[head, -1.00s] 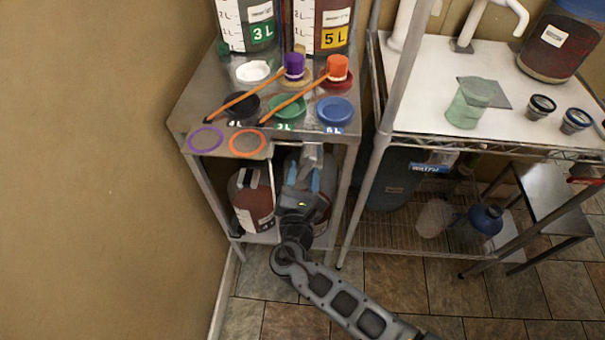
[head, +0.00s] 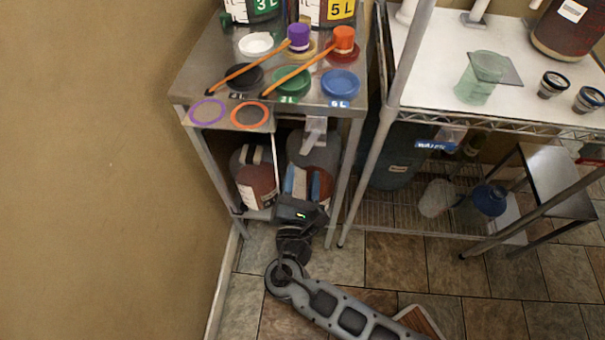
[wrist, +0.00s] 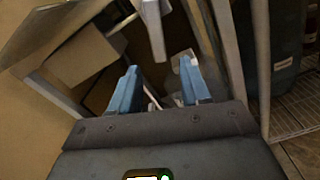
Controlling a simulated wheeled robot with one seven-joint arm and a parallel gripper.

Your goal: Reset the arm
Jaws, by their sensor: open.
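My gripper (head: 301,182) is in front of the lower shelf of the steel table at the left, low down near two large containers. Its blue fingers stand apart in the wrist view (wrist: 162,88), with nothing held between them. My arm reaches in from the bottom of the head view. A container with dark red contents (head: 254,178) stands on the lower shelf to the left of the gripper. A second container (head: 318,150) is behind the gripper and partly hidden by it.
The steel table (head: 200,75) holds coloured lids, two orange sticks with purple (head: 299,37) and orange (head: 344,40) caps, and labelled buckets. A wire rack (head: 400,215) stands to the right, with a green beaker (head: 478,78) on top. Open tiled floor (head: 395,265) lies in front.

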